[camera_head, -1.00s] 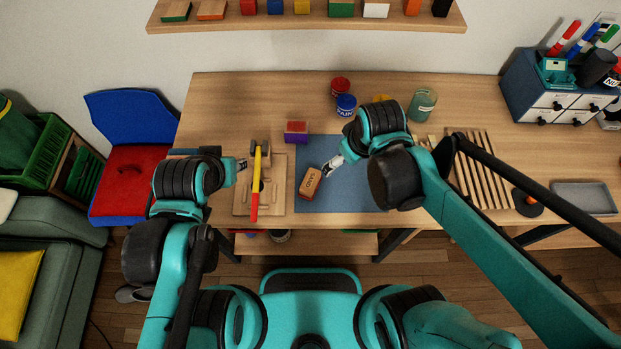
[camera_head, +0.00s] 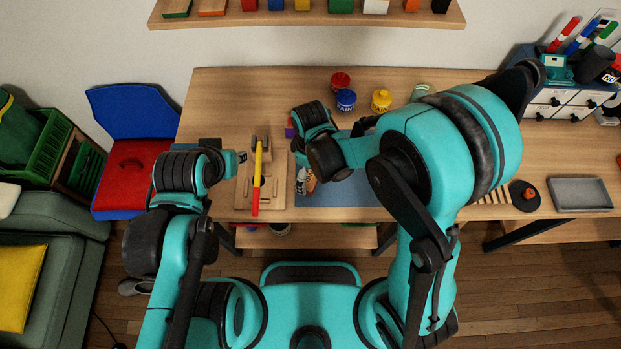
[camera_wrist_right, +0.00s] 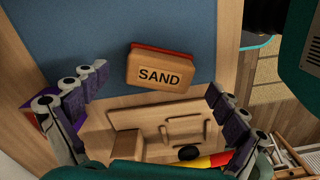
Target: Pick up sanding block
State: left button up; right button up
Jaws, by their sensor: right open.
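The sanding block (camera_wrist_right: 160,66) is a tan block with a red layer along its far side and "SAND" printed on it. It lies on the blue mat (camera_wrist_right: 60,35), near the wooden tool board. My right gripper (camera_wrist_right: 158,85) is open, with its padded fingers spread to either side of the block and apart from it. In the head view the block (camera_head: 311,182) is mostly hidden by my right gripper (camera_head: 303,180) and arm. My left gripper (camera_head: 242,157) is beside the tool board's left edge; its jaws are too small to judge.
The wooden tool board (camera_head: 275,195) carries a red-and-yellow-handled tool (camera_head: 256,180), left of the mat. Red (camera_head: 340,80), blue (camera_head: 346,99) and yellow (camera_head: 381,100) paint jars stand behind. A grey tray (camera_head: 580,194) lies at the far right.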

notch_tip(320, 180, down, 2)
jog(key=shift+f, duration=0.2)
jog(key=c, duration=1.5)
jog(key=shift+r, duration=0.15)
jog(key=shift+r, duration=0.6)
notch_tip(320, 180, up, 3)
jog(key=shift+r+p, duration=0.1)
jog(key=shift+p, duration=0.65)
jog(key=s+d+r+p, duration=0.2)
jog(key=s+d+r, duration=0.4)
jog(key=d, duration=0.4)
jog(key=shift+r+p, duration=0.25)
jog(key=shift+p, duration=0.1)
